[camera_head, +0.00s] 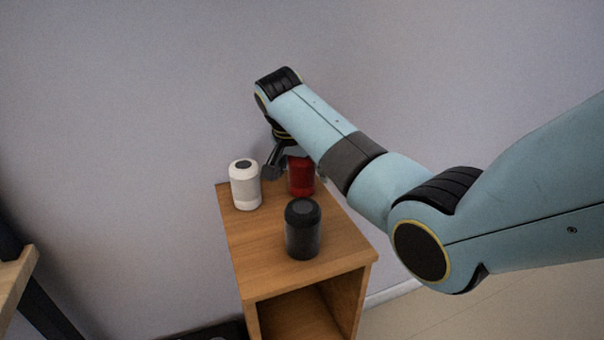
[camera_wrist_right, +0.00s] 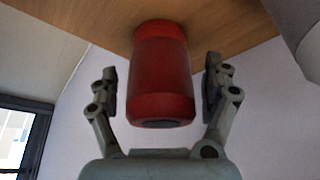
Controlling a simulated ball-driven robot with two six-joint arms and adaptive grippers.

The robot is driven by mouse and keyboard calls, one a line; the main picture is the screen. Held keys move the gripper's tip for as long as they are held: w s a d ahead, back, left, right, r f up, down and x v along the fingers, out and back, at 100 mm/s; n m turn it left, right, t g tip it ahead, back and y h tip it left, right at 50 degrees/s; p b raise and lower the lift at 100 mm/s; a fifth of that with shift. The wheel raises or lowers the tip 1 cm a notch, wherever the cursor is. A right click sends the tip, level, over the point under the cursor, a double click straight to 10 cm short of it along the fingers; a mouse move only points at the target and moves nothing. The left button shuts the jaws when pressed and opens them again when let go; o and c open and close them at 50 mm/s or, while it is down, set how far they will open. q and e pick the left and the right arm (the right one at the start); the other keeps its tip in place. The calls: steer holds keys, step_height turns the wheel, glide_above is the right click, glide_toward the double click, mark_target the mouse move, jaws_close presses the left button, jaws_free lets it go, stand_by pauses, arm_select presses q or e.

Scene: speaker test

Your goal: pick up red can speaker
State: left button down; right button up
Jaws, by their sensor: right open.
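The red can speaker (camera_head: 301,177) stands on the far right part of a small wooden cabinet, partly hidden behind my right arm in the head view. In the right wrist view the red speaker (camera_wrist_right: 161,75) sits between the two fingers of my right gripper (camera_wrist_right: 161,85). The gripper is open, with a gap visible on each side of the speaker. In the head view my right gripper (camera_head: 284,163) is above and around the speaker, mostly hidden by the wrist. My left gripper is not in view.
A white speaker (camera_head: 245,187) stands left of the red one, close to my right gripper. A black speaker (camera_head: 302,230) stands nearer the front of the wooden cabinet (camera_head: 257,262). A wall is close behind. Another wooden edge (camera_head: 14,281) shows at the lower left.

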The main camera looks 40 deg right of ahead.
steer(key=shift+r, duration=0.1)
steer(key=shift+c, duration=0.4)
steer(key=c, duration=1.4)
